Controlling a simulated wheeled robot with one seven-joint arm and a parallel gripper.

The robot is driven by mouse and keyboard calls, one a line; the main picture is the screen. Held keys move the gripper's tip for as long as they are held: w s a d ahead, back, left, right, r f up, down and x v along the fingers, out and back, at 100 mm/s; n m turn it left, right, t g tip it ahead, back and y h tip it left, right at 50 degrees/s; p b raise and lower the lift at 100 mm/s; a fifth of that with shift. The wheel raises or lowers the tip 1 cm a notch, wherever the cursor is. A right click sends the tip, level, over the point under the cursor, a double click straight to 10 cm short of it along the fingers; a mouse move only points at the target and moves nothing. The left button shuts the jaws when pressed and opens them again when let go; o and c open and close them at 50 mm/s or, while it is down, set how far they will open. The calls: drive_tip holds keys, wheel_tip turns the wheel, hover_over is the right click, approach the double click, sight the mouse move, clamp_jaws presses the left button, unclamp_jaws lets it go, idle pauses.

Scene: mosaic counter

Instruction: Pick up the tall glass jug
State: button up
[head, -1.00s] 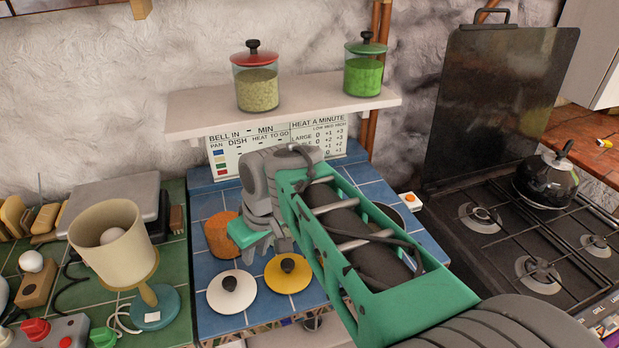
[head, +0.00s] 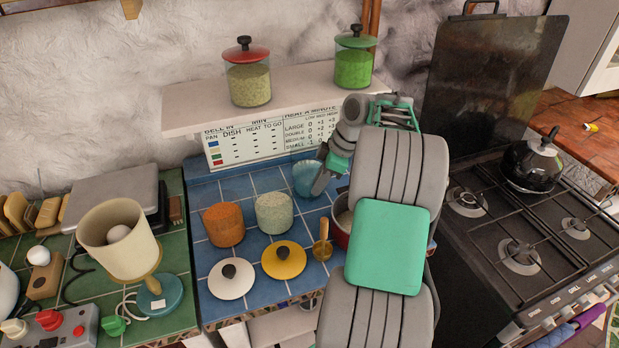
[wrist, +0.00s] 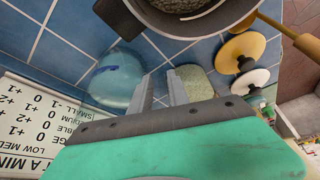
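A pale blue glass vessel (head: 306,176), which looks like the jug, stands at the back of the blue-tiled counter, partly hidden by my gripper. It also shows from above in the wrist view (wrist: 115,80), left of my fingers, with its rim round and its handle not clear. My gripper (head: 322,178) is right beside it in the head view, pointing down. In the wrist view my gripper (wrist: 161,90) has two fingers apart with a narrow gap and nothing held between them. I cannot tell whether a finger touches the glass.
A jar of orange grains (head: 224,226) and a jar of pale grains (head: 274,214) stand left of the jug. White (head: 231,280) and yellow (head: 284,261) lids lie in front. A dark-handled pan (wrist: 190,18) is close by. A shelf (head: 200,114) overhangs the back.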

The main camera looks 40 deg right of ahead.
sight(312, 200)
drive_tip(key=x, duration=0.3)
drive_tip(key=shift+w+a, duration=0.15)
drive_tip(key=shift+a, duration=0.1)
drive_tip(key=shift+w+f, duration=0.1)
drive_tip(key=shift+f, duration=0.25)
drive_tip(key=shift+c, duration=0.5)
clamp_jaws()
drive_tip(key=shift+w+r, duration=0.1)
drive_tip(key=shift+r, duration=0.1)
